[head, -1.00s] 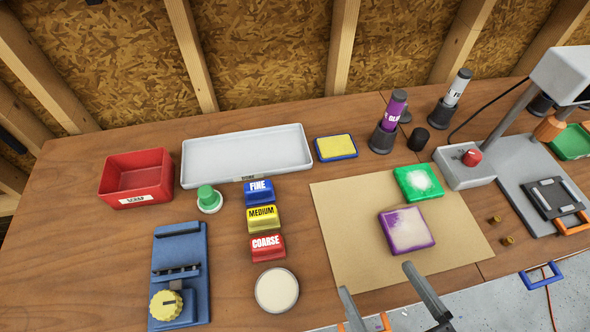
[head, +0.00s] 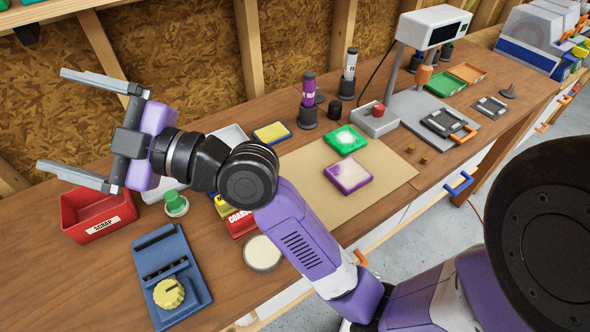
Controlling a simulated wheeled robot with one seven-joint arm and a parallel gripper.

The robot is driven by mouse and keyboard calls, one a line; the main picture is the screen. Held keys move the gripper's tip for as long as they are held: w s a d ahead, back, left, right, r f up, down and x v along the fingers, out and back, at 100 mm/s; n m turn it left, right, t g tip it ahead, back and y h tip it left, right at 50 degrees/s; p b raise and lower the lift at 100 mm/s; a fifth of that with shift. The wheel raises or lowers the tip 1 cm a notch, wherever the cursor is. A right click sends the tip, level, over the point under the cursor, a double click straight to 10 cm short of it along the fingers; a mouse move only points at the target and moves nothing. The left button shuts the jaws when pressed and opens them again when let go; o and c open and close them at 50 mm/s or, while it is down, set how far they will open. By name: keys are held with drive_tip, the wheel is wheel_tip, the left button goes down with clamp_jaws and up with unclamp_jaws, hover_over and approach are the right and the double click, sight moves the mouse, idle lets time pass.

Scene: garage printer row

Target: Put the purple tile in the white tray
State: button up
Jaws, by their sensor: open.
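The purple tile (head: 349,176), with a pale worn patch on top, lies flat on the brown paper sheet (head: 318,196). The white tray (head: 229,137) stands toward the back of the bench; my arm hides most of it, and only parts of its edge show. My gripper (head: 68,121) is open and empty. It is raised in the left of the head view, its fingers pointing left, above and behind the red scrap bin and well away from the tile.
A green tile (head: 345,140) lies just behind the purple one. The red scrap bin (head: 97,213), blue fixture (head: 172,275) with yellow knob, green-topped knob (head: 175,203) and round pale disc (head: 262,253) stand at left. A yellow sponge-like pad (head: 271,133) and bottles (head: 308,101) stand behind.

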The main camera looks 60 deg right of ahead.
drive_tip(key=r+n+g+y, duration=0.1)
drive_tip(key=n, duration=0.2)
drive_tip(key=n+g+h, duration=0.7)
drive_tip(key=n+g, duration=0.8)
drive_tip(key=g, duration=0.4)
hover_over(349, 172)
drive_tip(key=f, duration=2.2)
drive_tip(key=shift+w+a+f+b, duration=0.1)
drive_tip(key=shift+a+f+b, duration=0.1)
drive_tip(key=shift+f+b, duration=0.15)
drive_tip(key=shift+f, duration=0.35)
drive_tip(key=shift+d+f+p, duration=0.1)
drive_tip(key=shift+f+p, duration=0.25)
drive_tip(key=shift+f, duration=3.05)
